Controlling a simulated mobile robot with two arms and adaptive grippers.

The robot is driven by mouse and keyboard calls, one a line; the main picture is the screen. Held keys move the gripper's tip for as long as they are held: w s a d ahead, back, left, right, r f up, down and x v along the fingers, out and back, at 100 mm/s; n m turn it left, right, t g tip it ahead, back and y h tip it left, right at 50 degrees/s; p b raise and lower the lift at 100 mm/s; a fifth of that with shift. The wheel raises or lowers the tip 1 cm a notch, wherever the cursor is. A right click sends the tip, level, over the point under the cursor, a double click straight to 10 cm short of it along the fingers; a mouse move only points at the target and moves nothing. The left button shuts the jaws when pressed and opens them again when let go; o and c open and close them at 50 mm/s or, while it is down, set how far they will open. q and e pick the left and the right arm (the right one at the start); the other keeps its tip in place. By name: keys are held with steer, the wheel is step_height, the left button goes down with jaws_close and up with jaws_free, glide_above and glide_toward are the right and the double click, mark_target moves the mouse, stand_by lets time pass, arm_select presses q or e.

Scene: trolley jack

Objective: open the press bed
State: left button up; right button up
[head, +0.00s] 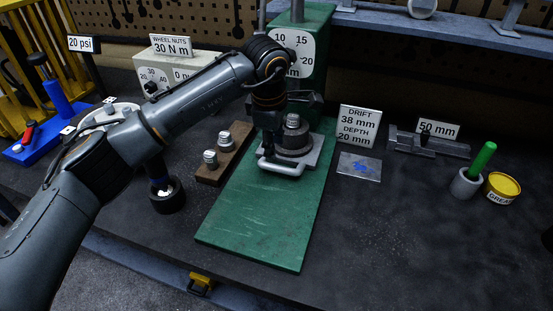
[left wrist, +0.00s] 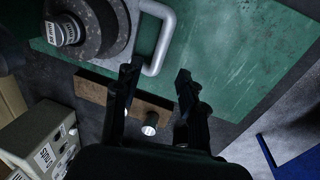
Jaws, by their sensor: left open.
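My left gripper (head: 267,147) points down just above the handle. In the left wrist view its open fingers (left wrist: 160,70) are apart, with the bar handle (left wrist: 166,40) just ahead of the fingertips, close to the left one. I cannot tell whether they touch. My left arm covers part of the press. My right gripper is out of view.
A wooden block with metal drifts (head: 211,172) stands left of the base, near a black round cup (head: 167,195). A sign (head: 358,127) reads "DRIFT 38 mm DEPTH 20 mm". A vice (head: 425,145) and yellow grease tin (head: 502,187) are right. The front right bench is clear.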

mark_target(277, 166)
arm_select(q)
steer(key=f, duration=0.4)
steer(key=w+f+p, duration=0.1)
steer(key=f, duration=0.1)
steer(key=shift+d, duration=0.2)
steer(key=shift+w+f, duration=0.15)
steer(key=shift+f, duration=0.2)
steer(key=shift+w+f, duration=0.1)
steer(key=shift+f, duration=0.25)
steer(key=c, duration=0.5)
jaws_close()
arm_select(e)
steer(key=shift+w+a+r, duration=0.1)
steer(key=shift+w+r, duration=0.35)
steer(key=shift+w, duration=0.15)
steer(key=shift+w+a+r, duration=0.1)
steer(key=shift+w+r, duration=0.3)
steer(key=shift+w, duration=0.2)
